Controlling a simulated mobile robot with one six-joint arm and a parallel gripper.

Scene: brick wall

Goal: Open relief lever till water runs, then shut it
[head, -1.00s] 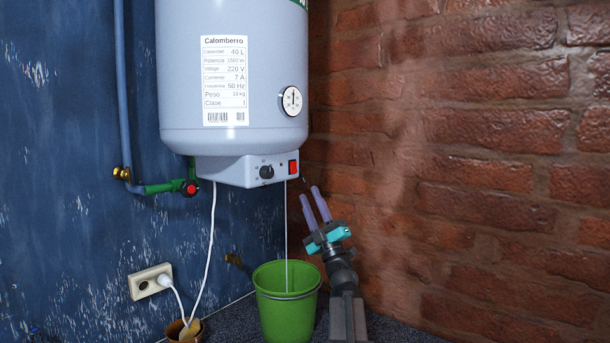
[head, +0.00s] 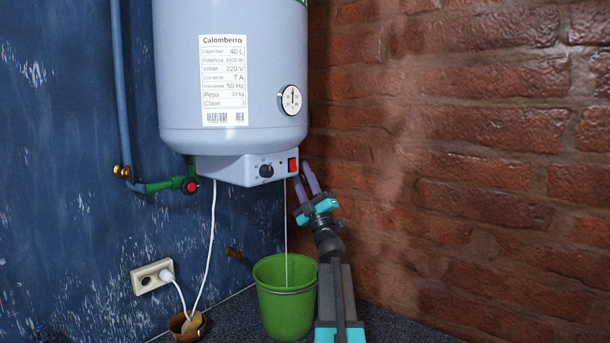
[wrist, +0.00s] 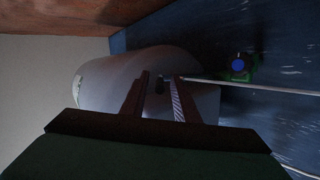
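The white water heater (head: 180,80) hangs on the wall, with a control box (head: 240,172) beneath it. The relief lever is not clearly visible in the head view. In the wrist view, a small dark piece (wrist: 160,84) shows between my fingers near the heater's underside; I cannot tell if it is the lever. My gripper (head: 304,172) is upright, its two fingers apart, at the box's lower right corner. It also shows open in the wrist view (wrist: 159,78). A thin white line (head: 286,230), hose or water, runs down into the green bucket (head: 287,312).
A green valve with a red knob (head: 190,186) is left of the box. A socket (head: 152,276) with a plugged white cord and a small brown pot (head: 186,325) are lower left. The brick wall (head: 470,170) stands close on the right.

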